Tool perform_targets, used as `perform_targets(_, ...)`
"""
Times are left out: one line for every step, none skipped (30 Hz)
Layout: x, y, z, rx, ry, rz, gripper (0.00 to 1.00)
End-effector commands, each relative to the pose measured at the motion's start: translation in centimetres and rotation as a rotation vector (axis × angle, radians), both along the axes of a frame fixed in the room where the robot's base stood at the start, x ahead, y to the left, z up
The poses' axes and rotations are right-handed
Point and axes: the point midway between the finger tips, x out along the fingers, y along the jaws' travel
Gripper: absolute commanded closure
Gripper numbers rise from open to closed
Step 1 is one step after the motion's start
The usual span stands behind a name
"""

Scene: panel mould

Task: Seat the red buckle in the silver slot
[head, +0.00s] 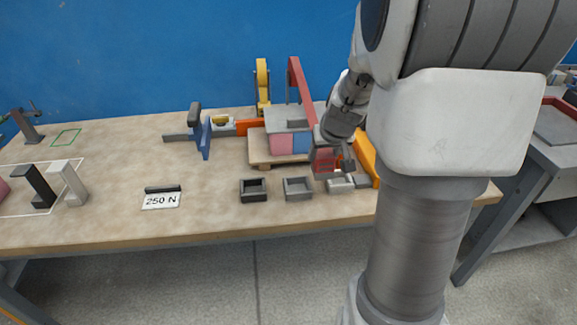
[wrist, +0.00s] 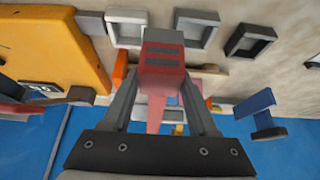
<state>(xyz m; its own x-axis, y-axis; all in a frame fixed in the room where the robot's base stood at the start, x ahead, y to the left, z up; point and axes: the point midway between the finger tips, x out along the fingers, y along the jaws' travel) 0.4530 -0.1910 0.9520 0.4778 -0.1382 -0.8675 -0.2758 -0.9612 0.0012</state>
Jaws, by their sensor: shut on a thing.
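The red buckle (wrist: 162,58) is between the fingers of my gripper (wrist: 163,75) in the wrist view, with dark bars on its face and a grey end. My gripper (head: 335,160) is shut on it. The buckle also shows in the head view (head: 323,159). A red strap (wrist: 158,112) runs back from it between the fingers. The silver slot (wrist: 125,40), a pale open-topped block, lies beyond the buckle's grey end, which overlaps its right edge in view. In the head view the silver slot (head: 341,186) is just below the gripper. The remaining gap is unclear.
A grey slot (head: 298,188) and a black slot (head: 254,189) stand left of the silver one. A yellow-orange block (head: 367,158) stands close on the right. Behind are the grey-topped mould (head: 284,120) and a red strap arch (head: 299,80).

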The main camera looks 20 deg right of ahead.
Motion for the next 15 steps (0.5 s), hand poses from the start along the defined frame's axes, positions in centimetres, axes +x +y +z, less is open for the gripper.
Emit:
perform_targets(0.8, 1.0, -0.6, 0.000, 0.004, 0.008, 1.00)
perform_targets(1.2, 1.5, -1.0, -0.001, 0.004, 0.007, 1.00)
perform_targets(1.7, 2.1, -1.5, 0.000, 0.003, 0.006, 1.00)
perform_targets(2.1, 2.5, -1.8, 0.000, 0.003, 0.006, 1.00)
perform_targets(2.4, 2.9, -2.2, 0.000, 0.004, 0.005, 1.00)
perform_targets(2.9, 3.3, -2.5, -0.001, 0.002, 0.005, 1.00)
perform_targets(3.2, 3.6, -2.8, -0.001, 0.002, 0.004, 1.00)
perform_targets(3.4, 3.9, -3.0, -0.001, 0.002, 0.004, 1.00)
perform_targets(3.8, 4.2, -3.2, -0.001, 0.000, 0.003, 1.00)
perform_targets(3.9, 4.4, -3.4, -0.001, 0.000, 0.002, 1.00)
perform_targets(4.1, 4.5, -3.6, -0.001, 0.000, 0.002, 1.00)
perform_targets(4.2, 4.7, -3.7, -0.001, 0.000, 0.002, 1.00)
perform_targets(4.3, 4.7, -3.7, -0.001, -0.001, 0.001, 1.00)
perform_targets(4.3, 4.8, -3.8, -0.001, -0.001, 0.000, 1.00)
perform_targets(4.4, 4.8, -4.0, -0.001, -0.001, -0.001, 1.00)
